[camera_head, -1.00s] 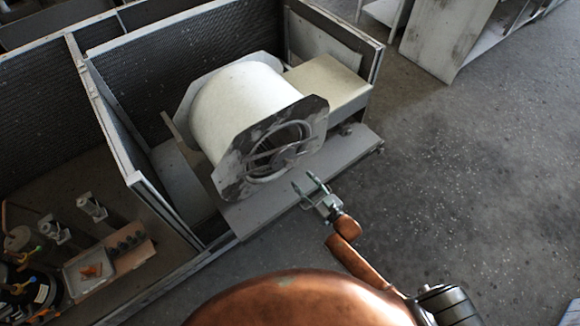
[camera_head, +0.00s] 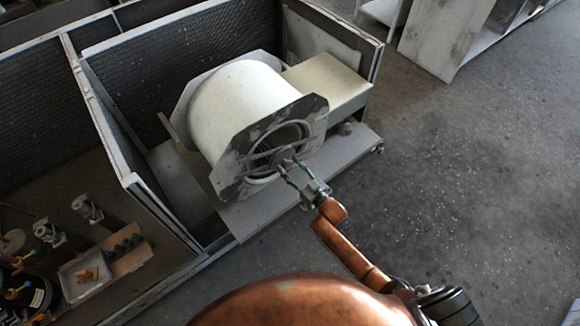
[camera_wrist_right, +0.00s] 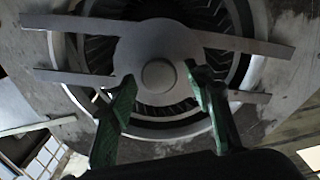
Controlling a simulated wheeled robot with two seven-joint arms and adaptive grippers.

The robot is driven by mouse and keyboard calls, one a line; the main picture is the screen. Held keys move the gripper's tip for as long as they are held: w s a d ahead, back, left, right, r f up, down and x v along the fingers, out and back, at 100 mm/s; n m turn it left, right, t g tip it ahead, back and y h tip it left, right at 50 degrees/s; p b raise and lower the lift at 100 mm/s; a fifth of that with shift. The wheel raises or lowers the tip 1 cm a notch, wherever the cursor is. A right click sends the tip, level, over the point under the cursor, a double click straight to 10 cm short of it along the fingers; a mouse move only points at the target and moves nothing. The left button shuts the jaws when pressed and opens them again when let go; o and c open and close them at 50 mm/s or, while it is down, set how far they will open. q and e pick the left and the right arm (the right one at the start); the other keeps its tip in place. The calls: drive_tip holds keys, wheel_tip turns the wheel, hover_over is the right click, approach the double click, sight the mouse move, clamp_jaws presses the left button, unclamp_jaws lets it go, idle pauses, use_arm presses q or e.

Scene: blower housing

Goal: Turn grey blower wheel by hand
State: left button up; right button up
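The blower housing (camera_head: 240,105) is a cream drum with dark worn end plates, standing in an open metal cabinet. The grey blower wheel (camera_head: 284,142) shows through the round opening in the near end plate; in the right wrist view its dark vanes (camera_wrist_right: 203,14) ring a grey hub plate (camera_wrist_right: 158,50) with a round centre boss and flat cross bars. My right gripper (camera_head: 284,172) is at the opening. My left gripper is out of view.
A grey ledge (camera_head: 345,150) runs below the housing at the cabinet's front. A cream box (camera_head: 325,85) sits to its right. At lower left a tray (camera_head: 75,290) and several small fittings stand. Open floor (camera_head: 470,190) lies to the right.

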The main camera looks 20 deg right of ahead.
drive_tip(key=c, duration=0.6)
clamp_jaws()
